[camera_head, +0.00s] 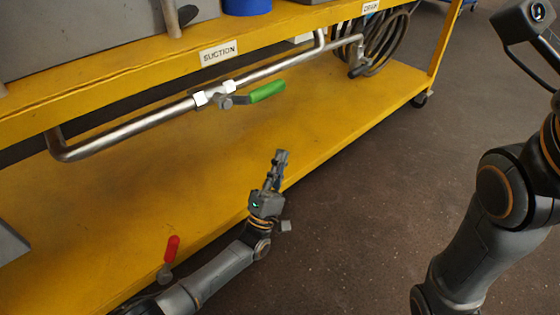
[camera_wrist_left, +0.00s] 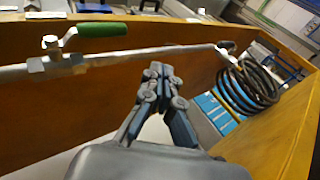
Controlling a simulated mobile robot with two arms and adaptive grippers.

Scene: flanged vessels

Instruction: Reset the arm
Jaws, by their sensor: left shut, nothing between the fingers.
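My left gripper (camera_head: 281,157) is shut and empty in the head view, reaching up over the front edge of the yellow cart's lower shelf. It also shows in the left wrist view (camera_wrist_left: 161,70), fingertips together. The green-handled valve (camera_head: 266,91) on the suction pipe is above and behind it, apart from the gripper. In the left wrist view the green handle (camera_wrist_left: 102,29) is at the upper left. My right arm (camera_head: 495,200) stands at the right edge of the head view; the end at the top right is cut off and its fingers do not show.
The yellow cart (camera_head: 110,220) carries a steel pipe (camera_head: 130,127) under its top shelf and a coiled black hose (camera_head: 385,42) at the far end. A red handle (camera_head: 172,248) stands beside my left forearm. Open dark floor (camera_head: 350,225) lies between my arms.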

